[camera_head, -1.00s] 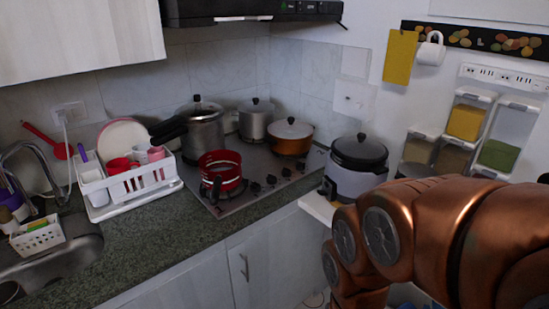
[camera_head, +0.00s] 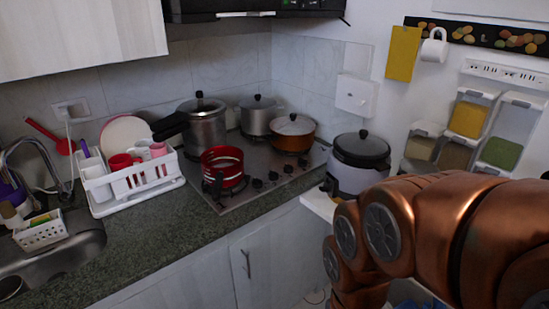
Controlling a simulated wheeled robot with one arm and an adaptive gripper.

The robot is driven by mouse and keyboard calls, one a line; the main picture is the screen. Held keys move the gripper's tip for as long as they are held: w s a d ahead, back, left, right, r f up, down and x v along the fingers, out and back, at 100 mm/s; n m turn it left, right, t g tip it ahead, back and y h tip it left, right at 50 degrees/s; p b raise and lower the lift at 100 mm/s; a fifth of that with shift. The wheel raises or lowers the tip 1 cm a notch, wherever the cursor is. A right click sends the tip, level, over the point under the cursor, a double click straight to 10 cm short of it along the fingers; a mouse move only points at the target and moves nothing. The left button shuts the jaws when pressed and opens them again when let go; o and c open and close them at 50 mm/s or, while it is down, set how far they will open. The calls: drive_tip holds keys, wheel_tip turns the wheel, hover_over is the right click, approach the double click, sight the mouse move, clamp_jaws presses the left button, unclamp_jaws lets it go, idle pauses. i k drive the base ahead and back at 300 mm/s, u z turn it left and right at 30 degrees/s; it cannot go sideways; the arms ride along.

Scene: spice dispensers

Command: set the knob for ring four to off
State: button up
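The stove (camera_head: 235,203) is set into the counter and carries a row of small dark knobs on its right side. The nearest knob (camera_head: 257,183) is beside the red pot, and another knob (camera_head: 272,176) is just behind it. Farther back are a third knob (camera_head: 287,169) and one more (camera_head: 302,162). I cannot read ring numbers or knob settings at this size. My copper arm fills the lower right, away from the knobs. My gripper is out of sight.
A red pot (camera_head: 222,168), pressure cooker (camera_head: 206,128), steel pot (camera_head: 257,117) and orange pot (camera_head: 292,134) stand on the stove. A rice cooker (camera_head: 359,162) stands right of it. The white dish rack (camera_head: 137,180) is left. Counter (camera_head: 160,240) in front is clear.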

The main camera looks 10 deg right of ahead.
sight(301, 162)
drive_tip(key=u, duration=0.05)
drive_tip(key=k, duration=0.45)
drive_tip(key=z, duration=0.4)
drive_tip(key=i, duration=1.25)
drive_tip(key=u, duration=0.45)
